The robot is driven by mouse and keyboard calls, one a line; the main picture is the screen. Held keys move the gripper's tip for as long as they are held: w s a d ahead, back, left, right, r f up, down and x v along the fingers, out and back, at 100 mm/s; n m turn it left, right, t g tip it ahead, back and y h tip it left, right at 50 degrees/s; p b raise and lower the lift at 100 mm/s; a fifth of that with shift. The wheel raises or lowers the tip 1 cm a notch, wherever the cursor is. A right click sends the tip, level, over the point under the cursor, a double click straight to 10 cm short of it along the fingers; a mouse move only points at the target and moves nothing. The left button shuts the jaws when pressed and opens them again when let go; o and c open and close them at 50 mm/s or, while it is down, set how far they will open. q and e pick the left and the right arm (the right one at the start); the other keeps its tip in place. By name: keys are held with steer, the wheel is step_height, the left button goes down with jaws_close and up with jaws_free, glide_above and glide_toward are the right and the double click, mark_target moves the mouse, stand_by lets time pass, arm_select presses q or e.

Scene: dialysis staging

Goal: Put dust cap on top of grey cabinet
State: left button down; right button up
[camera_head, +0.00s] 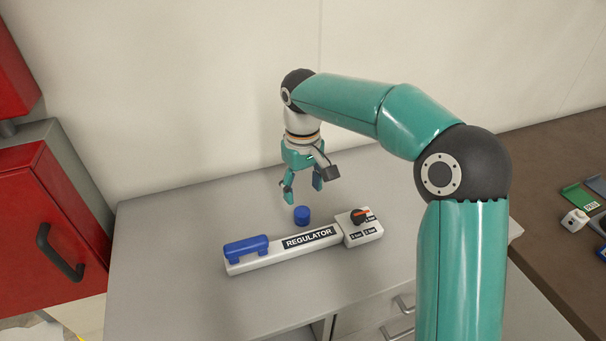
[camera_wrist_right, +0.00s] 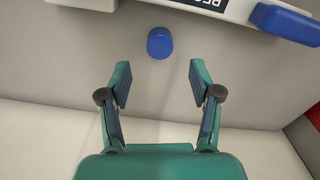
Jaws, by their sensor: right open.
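The dust cap, a small blue cylinder (camera_head: 302,215), stands upright on the grey cabinet's top (camera_head: 180,240), just behind the regulator. It also shows in the right wrist view (camera_wrist_right: 160,43), beyond and between the fingertips. My right gripper (camera_head: 303,187) is above and slightly behind the cap, pointing down. Its fingers are spread and empty, and they show apart in the right wrist view (camera_wrist_right: 160,85). The cap is not between the fingers. My left gripper is not in view.
A white regulator (camera_head: 275,255) with a blue handle and a dark knob lies in front of the cap. A red cabinet (camera_head: 50,230) stands at the left. A brown table (camera_head: 560,160) with small items is at the right. The grey top's left part is clear.

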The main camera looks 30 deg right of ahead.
step_height(320, 180, up, 4)
steer(key=shift+f, duration=0.2)
stand_by(0.5)
